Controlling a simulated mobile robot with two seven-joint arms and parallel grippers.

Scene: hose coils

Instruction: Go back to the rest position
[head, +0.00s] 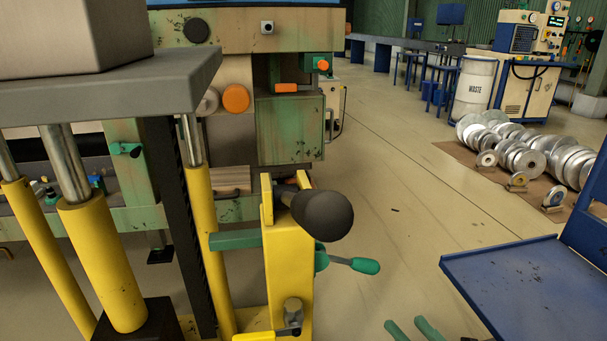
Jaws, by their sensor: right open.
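My right gripper (407,325) shows at the bottom edge, right of centre. Only two green, finger-like tips are in view, apart from each other with nothing seen between them. The rest of it is cut off by the frame edge. It is in front of the open floor, to the left of a blue table (520,278). My left gripper is not in view.
A yellow post (288,270) with a dark knob (324,214) and a green-handled lever (362,265) stands left of the right gripper. A green machine (290,128) fills the back left. The middle floor is clear.

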